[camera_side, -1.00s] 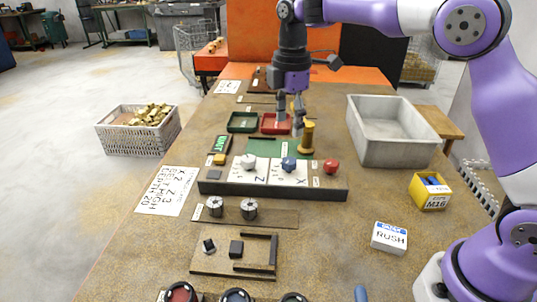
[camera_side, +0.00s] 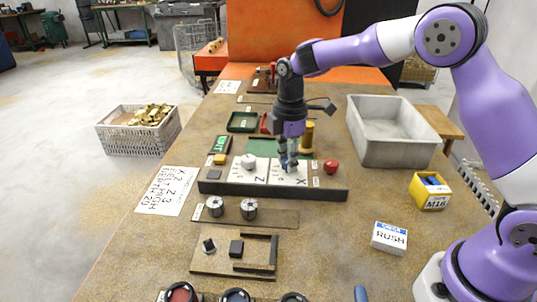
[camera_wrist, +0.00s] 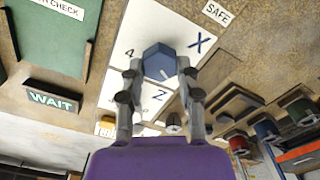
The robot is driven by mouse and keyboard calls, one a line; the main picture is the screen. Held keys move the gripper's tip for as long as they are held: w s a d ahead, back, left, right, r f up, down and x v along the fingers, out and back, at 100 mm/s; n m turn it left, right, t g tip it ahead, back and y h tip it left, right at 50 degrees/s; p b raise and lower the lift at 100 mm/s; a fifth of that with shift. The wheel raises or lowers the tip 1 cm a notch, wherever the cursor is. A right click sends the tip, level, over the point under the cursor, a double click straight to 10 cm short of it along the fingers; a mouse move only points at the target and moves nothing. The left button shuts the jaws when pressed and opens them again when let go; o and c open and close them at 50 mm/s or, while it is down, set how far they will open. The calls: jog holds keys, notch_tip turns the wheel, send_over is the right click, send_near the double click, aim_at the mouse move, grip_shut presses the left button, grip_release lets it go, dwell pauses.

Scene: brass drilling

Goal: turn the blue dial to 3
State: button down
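The blue dial (camera_wrist: 160,62) is a faceted knob on a white card marked X, with a 4 readable to its left in the wrist view. In the side view the card (camera_side: 290,178) lies on the right part of the dark panel, and the dial is mostly hidden by my fingers. My gripper (camera_side: 288,164) points down over the dial. In the wrist view my gripper (camera_wrist: 160,68) has its two fingers apart, one on each side of the dial, with what looks like a narrow gap. I cannot read the dial's pointer position.
A white dial (camera_side: 249,161) on the Z card stands left of my gripper. A red button (camera_side: 331,167) is close on the right, and a brass cylinder (camera_side: 307,134) stands just behind. A grey bin (camera_side: 392,150) is further right. A WAIT sign (camera_wrist: 52,101) shows in the wrist view.

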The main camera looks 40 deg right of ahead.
jog(key=shift+m, duration=0.4)
jog(key=m, duration=0.3)
jog(key=shift+m, duration=0.3)
jog(key=m, duration=0.4)
jog(key=shift+w+d+f+m, duration=0.1)
jog(key=shift+m, duration=0.2)
jog(key=m, duration=0.4)
jog(key=shift+d+m, duration=0.1)
jog(key=shift+m, duration=0.2)
jog(key=shift+d+m, duration=0.1)
jog(key=shift+m, duration=2)
jog(key=c, duration=0.5)
grip_release()
